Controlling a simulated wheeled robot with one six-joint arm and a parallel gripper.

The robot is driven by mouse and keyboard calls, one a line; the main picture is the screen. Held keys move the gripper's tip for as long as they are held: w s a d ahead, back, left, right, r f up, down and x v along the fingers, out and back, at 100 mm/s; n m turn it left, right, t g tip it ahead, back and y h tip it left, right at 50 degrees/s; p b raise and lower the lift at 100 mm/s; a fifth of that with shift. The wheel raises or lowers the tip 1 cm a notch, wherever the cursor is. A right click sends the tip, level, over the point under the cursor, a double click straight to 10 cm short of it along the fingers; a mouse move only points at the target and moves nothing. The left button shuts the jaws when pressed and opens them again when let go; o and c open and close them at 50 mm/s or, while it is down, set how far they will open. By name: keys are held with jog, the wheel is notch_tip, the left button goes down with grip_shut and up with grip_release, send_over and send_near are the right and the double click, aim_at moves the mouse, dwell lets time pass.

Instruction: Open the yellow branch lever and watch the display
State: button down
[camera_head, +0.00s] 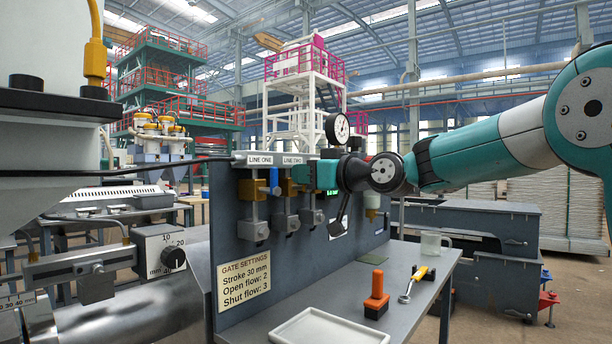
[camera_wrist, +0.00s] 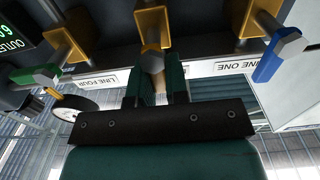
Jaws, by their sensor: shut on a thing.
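My gripper (camera_wrist: 154,92) is shut on the yellow branch lever (camera_wrist: 152,64), which shows between the two dark fingers in the wrist view. The lever runs from a brass valve (camera_wrist: 152,28) into the jaws. In the head view my gripper (camera_head: 298,175) is at the LINE TWO valve, and it hides the lever there. The green-digit display (camera_head: 333,192) is mostly hidden behind my arm in the head view. In the wrist view the OUTLET display (camera_wrist: 18,32) is upside down and cut off at the top left, so I cannot read its full value.
A blue lever (camera_wrist: 278,58) is on the LINE ONE valve and a green lever (camera_wrist: 38,76) is on the other side. A round gauge (camera_head: 337,128) stands above the panel.

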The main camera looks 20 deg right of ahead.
jog(key=c, duration=1.1)
grip_release()
jog(key=shift+f, duration=0.1)
jog(key=shift+d, duration=0.1)
jog(key=b+v, duration=0.1)
jog(key=v, duration=1.6)
jog(key=shift+s+d, duration=0.1)
